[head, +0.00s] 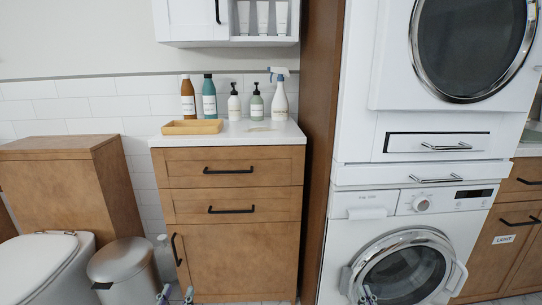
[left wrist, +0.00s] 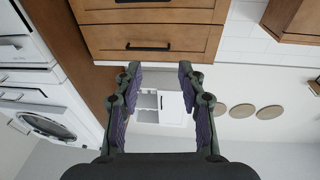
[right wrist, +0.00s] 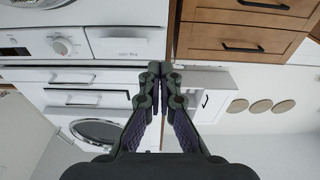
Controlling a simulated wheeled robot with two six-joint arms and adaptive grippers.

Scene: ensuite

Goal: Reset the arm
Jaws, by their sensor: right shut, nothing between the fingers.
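My left gripper (head: 176,295) shows only its fingertips at the bottom edge of the head view, in front of the wooden cabinet. In the left wrist view the left gripper (left wrist: 157,75) is open, with its fingers wide apart and nothing between them. My right gripper (head: 368,294) shows at the bottom edge of the head view, in front of the lower washing machine's door. In the right wrist view the right gripper (right wrist: 157,75) is shut, its fingertips together and empty. Most of both arms is out of the head view.
A wooden cabinet (head: 232,241) carries bottles and a wooden tray (head: 192,127). A lower washing machine (head: 340,237) stands right of it, with another machine (head: 358,60) above. A bin (head: 124,265) and toilet (head: 45,268) are at left. A white wall cabinet (head: 190,18) hangs above.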

